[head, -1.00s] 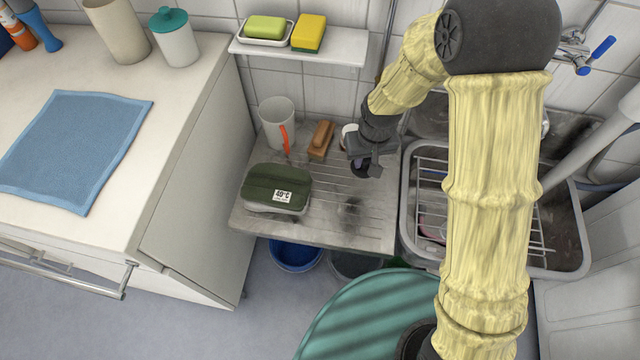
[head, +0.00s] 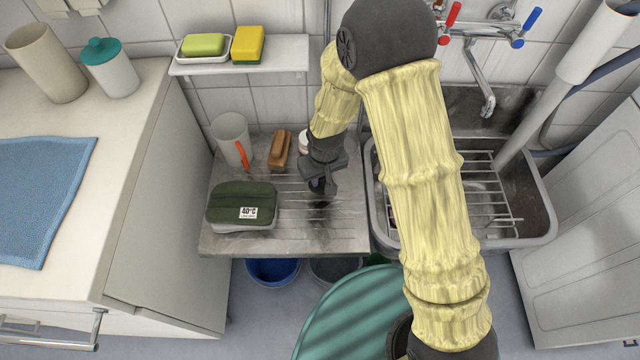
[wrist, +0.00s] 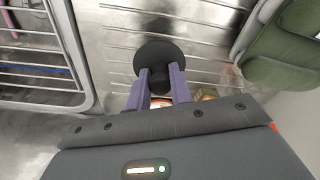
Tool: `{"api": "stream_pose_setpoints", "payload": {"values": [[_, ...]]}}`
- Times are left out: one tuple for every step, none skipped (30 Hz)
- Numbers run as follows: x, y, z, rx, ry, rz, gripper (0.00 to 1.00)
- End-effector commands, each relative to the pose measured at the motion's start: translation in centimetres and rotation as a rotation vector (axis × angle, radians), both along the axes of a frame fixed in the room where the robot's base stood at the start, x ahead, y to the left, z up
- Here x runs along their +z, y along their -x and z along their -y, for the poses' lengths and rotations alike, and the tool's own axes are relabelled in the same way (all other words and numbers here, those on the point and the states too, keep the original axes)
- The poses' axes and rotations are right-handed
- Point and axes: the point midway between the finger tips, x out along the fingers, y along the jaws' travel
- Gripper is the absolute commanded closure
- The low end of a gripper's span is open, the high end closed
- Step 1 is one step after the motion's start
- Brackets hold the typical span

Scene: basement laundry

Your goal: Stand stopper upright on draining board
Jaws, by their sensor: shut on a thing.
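My gripper (head: 322,186) hangs over the middle-right of the grey ribbed draining board (head: 345,222). In the wrist view its two purple fingers (wrist: 160,82) are shut on the black stopper (wrist: 150,57). The stopper's round dark disc faces the board beyond the fingertips, and its grip part sits between the fingers. In the head view the stopper is mostly hidden by the gripper. A dark shadow lies on the board just below it. I cannot tell whether the stopper touches the board.
A green pouch-like box with a 40°C label (head: 240,205) is on the board's left. Behind are a clear cup (head: 230,138), a brown brush (head: 280,150) and a white item (head: 304,143). A sink with a wire rack (head: 478,205) adjoins on the right. The board's front right is clear.

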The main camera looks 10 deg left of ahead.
Motion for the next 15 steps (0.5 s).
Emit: {"api": "stream_pose_setpoints", "payload": {"values": [[0.1, 0.0, 0.0, 0.0, 0.0, 0.0, 1.0], [0.1, 0.0, 0.0, 0.0, 0.0, 0.0, 1.0], [0.1, 0.0, 0.0, 0.0, 0.0, 0.0, 1.0], [0.0, 0.0, 0.0, 0.0, 0.0, 0.0, 1.0], [-0.1, 0.0, 0.0, -0.001, 0.0, 0.0, 1.0], [-0.3, 0.0, 0.0, 0.0, 0.001, -0.001, 1.0], [-0.6, 0.0, 0.0, 0.0, 0.001, -0.002, 1.0], [-1.0, 0.1, 0.1, 0.0, 0.002, -0.002, 1.0], [-1.6, 0.1, 0.1, 0.0, 0.003, -0.004, 1.0], [-2.1, 0.1, 0.1, 0.0, 0.002, -0.003, 1.0], [-2.5, 0.1, 0.1, 0.0, 0.002, -0.003, 1.0], [-3.1, 0.1, 0.1, 0.0, 0.003, -0.004, 1.0], [-3.4, 0.1, 0.1, 0.0, 0.002, -0.003, 1.0], [-3.6, 0.0, 0.1, 0.0, 0.001, -0.002, 1.0], [-3.8, 0.0, 0.0, 0.0, 0.001, -0.001, 1.0]]}}
